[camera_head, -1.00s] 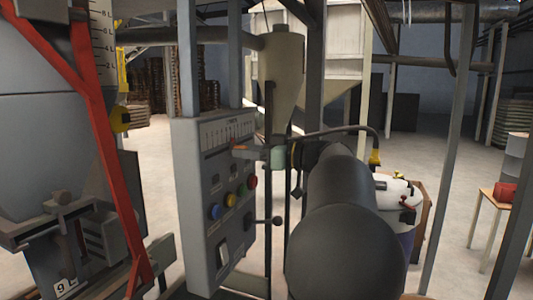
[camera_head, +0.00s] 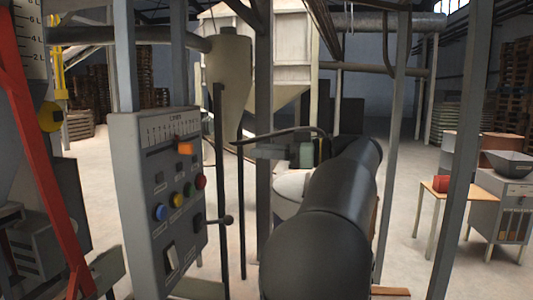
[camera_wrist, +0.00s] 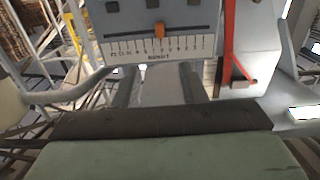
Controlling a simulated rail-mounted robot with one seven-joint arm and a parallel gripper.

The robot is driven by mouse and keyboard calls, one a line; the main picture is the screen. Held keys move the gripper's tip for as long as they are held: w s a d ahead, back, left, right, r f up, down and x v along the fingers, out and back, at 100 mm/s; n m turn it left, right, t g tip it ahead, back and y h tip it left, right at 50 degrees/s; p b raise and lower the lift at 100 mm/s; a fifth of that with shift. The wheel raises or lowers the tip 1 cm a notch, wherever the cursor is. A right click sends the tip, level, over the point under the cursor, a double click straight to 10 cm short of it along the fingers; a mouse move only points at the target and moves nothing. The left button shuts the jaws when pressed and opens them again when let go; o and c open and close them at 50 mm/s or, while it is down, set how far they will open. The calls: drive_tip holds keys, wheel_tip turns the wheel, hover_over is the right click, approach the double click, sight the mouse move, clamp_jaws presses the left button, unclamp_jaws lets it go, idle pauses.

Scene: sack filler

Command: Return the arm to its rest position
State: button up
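My arm (camera_head: 325,200) reaches away from the camera in the head view, and its dark links cover part of the scene. My gripper (camera_head: 268,151) is at its far end, beside a grey post and to the right of the control panel (camera_head: 150,190). An orange slider (camera_head: 185,149) sits on the panel's scale, with a clear gap between it and my gripper. In the wrist view the panel shows upside down with the orange slider (camera_wrist: 160,31). My gripper (camera_wrist: 155,118) fills the bottom there as a dark bar and green body. Its finger opening cannot be made out.
Grey uprights (camera_head: 393,170) stand right of my arm. A red lever (camera_head: 45,170) is at the left. A black-knobbed lever (camera_head: 226,220) sticks out from the panel. A table with a red object (camera_head: 440,183) stands at right. Floor between is open.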

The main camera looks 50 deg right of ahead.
idle(0.6)
drive_tip(key=w+a+f+m+g+p, duration=0.1)
drive_tip(key=w+a+f+m+g, duration=0.25)
drive_tip(key=a+f, duration=0.6)
drive_tip(key=w+a+f+m+g, duration=0.2)
drive_tip(key=w+a+f+g, duration=0.4)
drive_tip(key=a, duration=0.6)
drive_tip(key=s+a+f+g+h+p, duration=0.1)
drive_tip(key=s+a+f+g+h, duration=0.3)
drive_tip(key=s+a+f, duration=0.7)
drive_tip(key=s+a+f+g+h+p, duration=0.1)
drive_tip(key=s+a+f+g+h, duration=0.1)
drive_tip(key=s+a+f+h, duration=0.2)
drive_tip(key=s+f, duration=0.3)
drive_tip(key=f, duration=0.3)
drive_tip(key=shift+s+a+f, duration=0.2)
drive_tip(key=shift+f, duration=0.2)
